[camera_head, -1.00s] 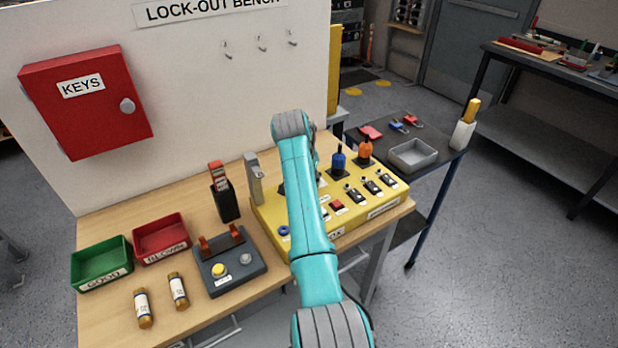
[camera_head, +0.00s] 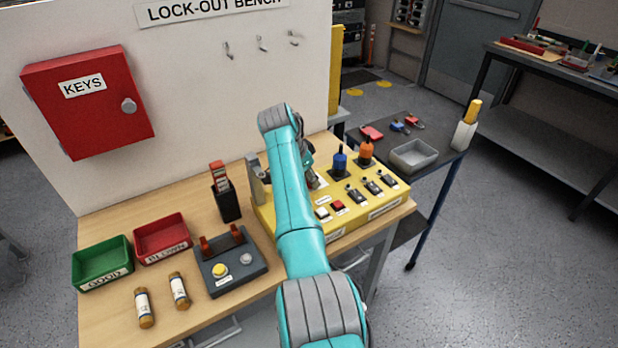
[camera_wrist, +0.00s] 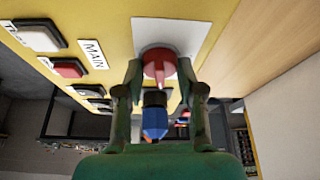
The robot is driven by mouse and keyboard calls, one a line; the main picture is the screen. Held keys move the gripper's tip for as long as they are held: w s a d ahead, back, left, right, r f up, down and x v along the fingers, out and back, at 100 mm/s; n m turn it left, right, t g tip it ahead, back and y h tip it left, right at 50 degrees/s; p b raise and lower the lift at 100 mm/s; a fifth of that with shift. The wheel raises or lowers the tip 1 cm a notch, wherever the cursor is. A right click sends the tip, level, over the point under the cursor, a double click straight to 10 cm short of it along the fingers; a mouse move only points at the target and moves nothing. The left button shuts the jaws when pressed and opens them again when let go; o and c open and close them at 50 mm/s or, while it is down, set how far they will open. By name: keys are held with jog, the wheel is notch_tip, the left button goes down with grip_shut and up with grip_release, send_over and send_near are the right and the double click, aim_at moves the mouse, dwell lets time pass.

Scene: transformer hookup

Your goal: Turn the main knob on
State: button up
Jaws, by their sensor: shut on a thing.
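The main knob (camera_wrist: 157,60) is red and round with a raised grip bar, set on a white plate (camera_wrist: 198,32) on the yellow panel. A "MAIN" label (camera_wrist: 93,54) is beside it in the wrist view. My gripper (camera_wrist: 160,77) has one finger on each side of the knob and is shut on its grip bar. The bar runs along the line of the fingers in the wrist view. In the head view my arm hides the knob and most of my gripper (camera_head: 309,178) over the yellow control box (camera_head: 350,217).
Blue (camera_head: 340,161) and orange (camera_head: 365,151) handles stand behind the switches (camera_head: 371,187) on the box. A white button (camera_head: 322,213) and red button (camera_head: 338,205) sit near its front. A grey metal post (camera_head: 257,180) stands close to my arm's left.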

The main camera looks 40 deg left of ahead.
jog(key=shift+f, duration=0.1)
jog(key=o, duration=1.1)
jog(key=shift+o, duration=0.2)
notch_tip(320, 180, up, 10)
